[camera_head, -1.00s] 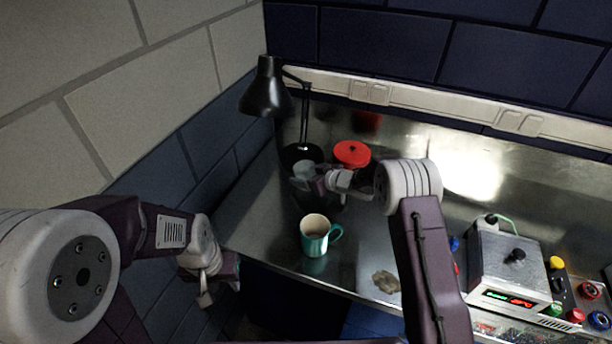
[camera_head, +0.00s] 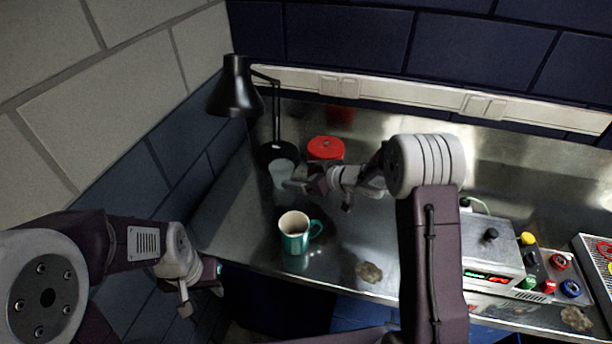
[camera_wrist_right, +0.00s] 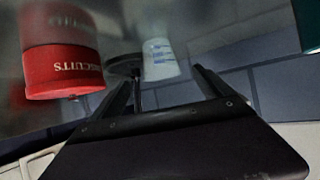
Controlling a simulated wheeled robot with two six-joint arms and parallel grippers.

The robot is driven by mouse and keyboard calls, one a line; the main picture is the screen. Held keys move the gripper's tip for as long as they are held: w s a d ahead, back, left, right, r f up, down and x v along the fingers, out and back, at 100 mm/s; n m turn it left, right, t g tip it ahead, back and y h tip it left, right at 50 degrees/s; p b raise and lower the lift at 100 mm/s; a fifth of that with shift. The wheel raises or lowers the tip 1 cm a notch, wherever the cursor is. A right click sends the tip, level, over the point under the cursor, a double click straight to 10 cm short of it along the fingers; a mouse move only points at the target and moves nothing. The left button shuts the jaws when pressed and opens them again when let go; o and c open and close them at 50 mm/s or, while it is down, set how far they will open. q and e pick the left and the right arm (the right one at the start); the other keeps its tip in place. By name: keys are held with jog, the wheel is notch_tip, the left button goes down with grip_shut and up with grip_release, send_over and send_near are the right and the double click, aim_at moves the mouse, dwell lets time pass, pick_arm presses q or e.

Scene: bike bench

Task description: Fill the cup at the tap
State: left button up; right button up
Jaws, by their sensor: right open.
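A teal mug (camera_head: 295,234) with a pale inside stands upright near the front edge of the metal bench, handle to the right. A pale grey-white cup (camera_head: 282,168) stands behind it by the lamp base; in the right wrist view the pale cup (camera_wrist_right: 160,58) shows blue markings. My right gripper (camera_head: 298,186) is open and empty, just in front of the pale cup. In the wrist view its fingers (camera_wrist_right: 165,88) are spread below that cup, apparently apart from it. My left gripper (camera_head: 205,285) hangs off the bench front at lower left; its jaws are unclear. No tap is in view.
A red biscuit tin (camera_head: 326,150) stands right beside the pale cup; it also shows in the wrist view (camera_wrist_right: 62,72). A black desk lamp (camera_head: 236,92) stands behind. A metal control box (camera_head: 490,250) with buttons is at right. A brown stain (camera_head: 368,272) marks the bench front.

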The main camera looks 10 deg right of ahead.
jog(key=shift+v, duration=1.05)
